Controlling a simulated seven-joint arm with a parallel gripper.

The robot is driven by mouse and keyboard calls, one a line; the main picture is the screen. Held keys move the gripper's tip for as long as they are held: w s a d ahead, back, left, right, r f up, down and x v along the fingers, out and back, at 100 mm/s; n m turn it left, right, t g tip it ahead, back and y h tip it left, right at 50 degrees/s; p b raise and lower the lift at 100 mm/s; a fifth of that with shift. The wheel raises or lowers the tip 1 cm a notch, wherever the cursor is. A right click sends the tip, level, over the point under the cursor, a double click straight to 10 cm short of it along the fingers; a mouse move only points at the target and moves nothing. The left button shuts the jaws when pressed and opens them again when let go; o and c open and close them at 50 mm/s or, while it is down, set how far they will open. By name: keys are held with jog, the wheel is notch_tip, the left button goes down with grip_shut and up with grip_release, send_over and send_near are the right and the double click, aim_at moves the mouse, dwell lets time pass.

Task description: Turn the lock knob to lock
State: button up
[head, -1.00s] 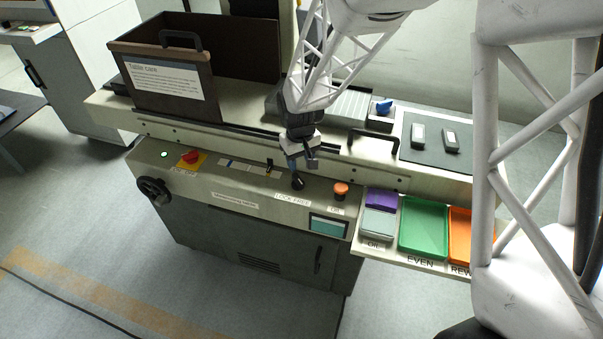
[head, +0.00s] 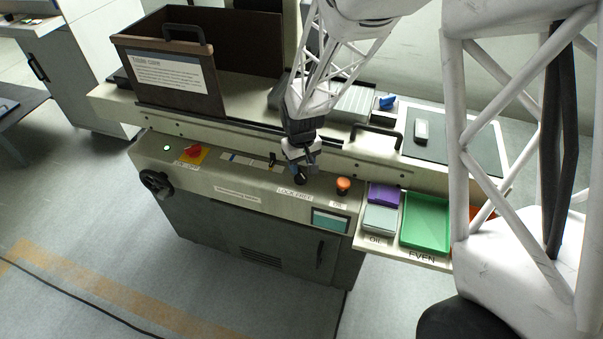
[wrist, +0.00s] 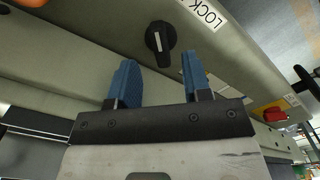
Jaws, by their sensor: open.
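The lock knob (wrist: 160,40) is black with a white pointer line, on the machine's sloped front panel. In the head view the knob (head: 300,179) sits just above a label reading LOCK FREE (head: 294,193). My gripper (head: 301,166) is at the knob, partly covering the panel behind it. In the wrist view my gripper (wrist: 157,62) has its two blue fingers apart, with nothing between them. The knob appears just beyond the fingertips, roughly in line with the gap. I cannot tell whether a finger touches it.
A red emergency knob (head: 194,152) is at the panel's left and an orange button (head: 343,184) close to the lock knob's right. A dark bin (head: 170,75) stands on the machine. Green (head: 426,222) and purple (head: 383,194) trays are at the right. A black handle (head: 377,133) juts out behind.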

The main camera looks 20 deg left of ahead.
aim_at(301, 174)
jog(key=shift+f, duration=2.2)
grip_shut()
